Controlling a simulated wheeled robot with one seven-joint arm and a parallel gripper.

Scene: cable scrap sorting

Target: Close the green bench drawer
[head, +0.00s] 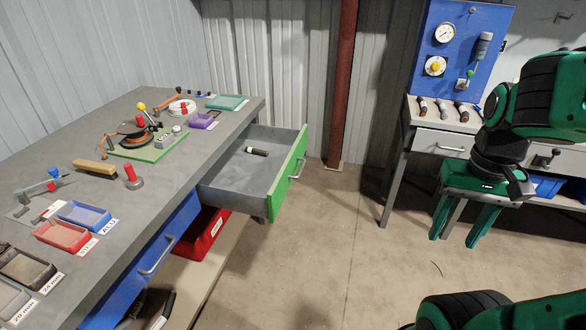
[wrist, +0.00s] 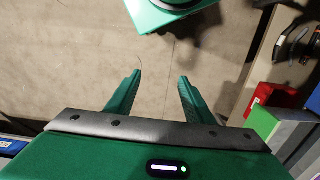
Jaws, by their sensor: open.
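The green bench drawer (head: 290,172) is pulled out from the grey workbench in the head view. Its green front carries a silver handle (head: 297,168), and a short dark cylinder with a pale band (head: 257,151) lies inside. In the wrist view, the green drawer front (wrist: 262,122) shows at the right. My gripper (head: 456,220) is to the right of the drawer, well apart from it, with its green fingers pointing down. In the wrist view my gripper (wrist: 158,80) is open, with only bare floor between its fingers.
The blue drawer (head: 155,256) beside it looks shut. A red bin (head: 203,234) stands under the bench. Trays and tools cover the workbench top (head: 70,140). A second bench with a blue panel (head: 458,50) stands at the back right. The floor (head: 340,240) between is clear.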

